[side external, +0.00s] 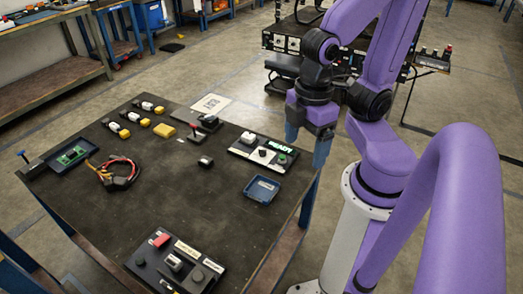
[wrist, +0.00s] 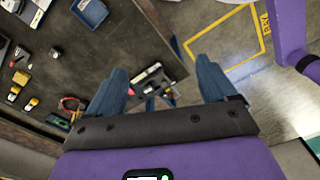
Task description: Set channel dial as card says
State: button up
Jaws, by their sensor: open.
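A dark panel (side external: 262,151) with a lit green READY display, a white part and a black knob (side external: 263,154) sits near the table's right edge. A second dark panel (side external: 163,271) at the front edge carries a red switch, pale labels and a round dark knob (side external: 197,275). I cannot tell which knob is the channel dial. A pale printed card (side external: 211,104) lies at the back edge; its text is too small to read. My gripper (side external: 307,140) is open and empty, above and right of the READY panel. In the wrist view, its blue fingers (wrist: 163,84) are apart.
A blue tray (side external: 262,190) lies right of centre. A cable bundle (side external: 118,172), a green board (side external: 72,155) in a tray, and several yellow-ended parts (side external: 164,130) occupy the left and back. A small black block (side external: 206,161) lies mid-table.

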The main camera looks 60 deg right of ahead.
jog(key=shift+w, duration=0.2)
jog(key=c, duration=0.8)
jog(key=w+f+m, duration=0.1)
jog(key=w, duration=0.3)
jog(key=w+m, duration=0.1)
jog(key=w, duration=0.3)
jog(key=w+f+m, duration=0.1)
jog(key=w, duration=0.3)
jog(key=shift+d+f+m, duration=0.15)
jog(key=shift+f+m, duration=0.2)
jog(key=shift+m, duration=0.05)
jog(key=shift+c, duration=0.4)
jog(key=w+d+f+m, duration=0.2)
jog(key=w+d, duration=0.2)
jog(key=w, duration=0.1)
jog(key=w+d+f+m, duration=0.1)
jog(key=w+d+f, duration=0.2)
jog(key=w, duration=0.3)
jog(key=m, duration=0.6)
send_over(262, 150)
notch_tip(262, 150, down, 13)
notch_tip(262, 150, down, 16)
jog(key=shift+d+f, duration=0.1)
jog(key=shift+f, duration=0.1)
grip_shut()
